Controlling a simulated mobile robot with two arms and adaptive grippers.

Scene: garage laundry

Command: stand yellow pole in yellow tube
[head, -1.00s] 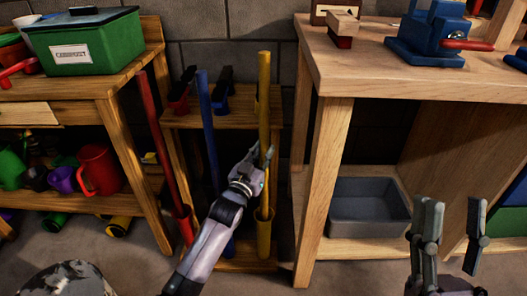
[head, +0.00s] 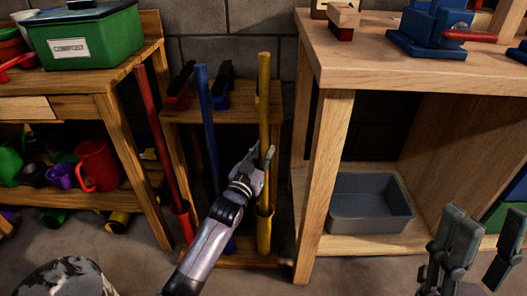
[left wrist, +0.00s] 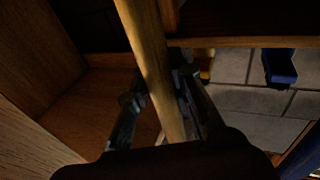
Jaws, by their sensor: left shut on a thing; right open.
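The yellow pole (head: 264,100) stands nearly upright in the rack, with its lower end in the yellow tube (head: 264,232). My left gripper (head: 258,163) is shut on the pole a little above the tube's mouth. In the left wrist view the pole (left wrist: 150,60) runs between the two fingers (left wrist: 165,110). The pole's bottom end is hidden inside the tube. My right gripper (head: 472,248) is open and empty at the lower right, in front of the workbench.
A red pole (head: 158,140) and a blue pole (head: 207,120) stand left of the yellow one on the wooden rack (head: 240,117). A workbench (head: 312,180) with a grey bin (head: 370,203) is close on the right. A shelf (head: 125,150) with a green compost box (head: 90,42) is on the left.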

